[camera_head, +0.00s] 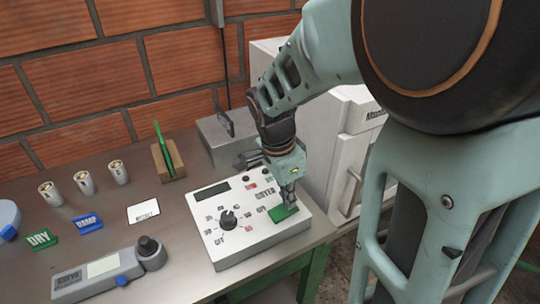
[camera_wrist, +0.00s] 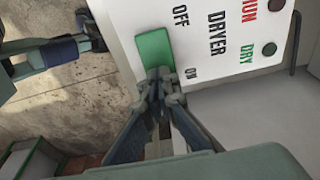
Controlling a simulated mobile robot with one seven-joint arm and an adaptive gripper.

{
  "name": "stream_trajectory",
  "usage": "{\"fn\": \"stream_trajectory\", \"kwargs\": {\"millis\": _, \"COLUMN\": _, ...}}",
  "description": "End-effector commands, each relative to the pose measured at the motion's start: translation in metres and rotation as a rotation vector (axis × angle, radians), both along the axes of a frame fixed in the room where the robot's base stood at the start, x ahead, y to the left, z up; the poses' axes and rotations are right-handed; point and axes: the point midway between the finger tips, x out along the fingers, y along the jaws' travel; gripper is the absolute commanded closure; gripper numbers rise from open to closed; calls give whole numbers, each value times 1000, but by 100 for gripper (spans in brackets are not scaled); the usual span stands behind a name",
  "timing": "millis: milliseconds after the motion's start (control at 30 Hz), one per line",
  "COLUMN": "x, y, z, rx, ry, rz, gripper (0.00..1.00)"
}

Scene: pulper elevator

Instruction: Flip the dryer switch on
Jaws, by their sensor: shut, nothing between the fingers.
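The white dryer control box (camera_head: 262,239) sits at the right end of the bench, with a dark display, a black dial and "DRYER" lettering. Its green switch (camera_head: 280,214) is near the right corner. In the wrist view the switch (camera_wrist: 153,46) lies beside the OFF and ON labels. My gripper (camera_head: 288,199) is shut and empty, pointing down at the switch. In the wrist view its fingertips (camera_wrist: 158,84) overlap the switch's ON end and hide that part. I cannot tell whether they touch it or which way it is tilted.
A grey scale-like device (camera_head: 75,283) lies left of the box. Several small cups (camera_head: 84,183), a white card (camera_head: 143,211) and green DRY (camera_head: 41,240) and blue DAMP (camera_head: 89,224) tags are further left. A grey block (camera_head: 222,140) stands behind; a white cabinet (camera_head: 345,140) is right.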

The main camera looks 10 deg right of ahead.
Motion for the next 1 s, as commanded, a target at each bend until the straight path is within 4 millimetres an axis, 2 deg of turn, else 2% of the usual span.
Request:
{"fn": "stream_trajectory", "kwargs": {"millis": 367, "x": 0, "y": -1, "z": -1, "rx": 0, "ry": 0, "rz": 0, "gripper": 100}}
{"fn": "stream_trajectory", "kwargs": {"millis": 533, "x": 2, "y": -5, "z": -12, "rx": 0, "ry": 0, "rz": -2, "gripper": 100}}
{"fn": "stream_trajectory", "kwargs": {"millis": 1000, "x": -1, "y": 2, "z": -7, "rx": 1, "ry": 1, "rz": 2, "gripper": 100}}
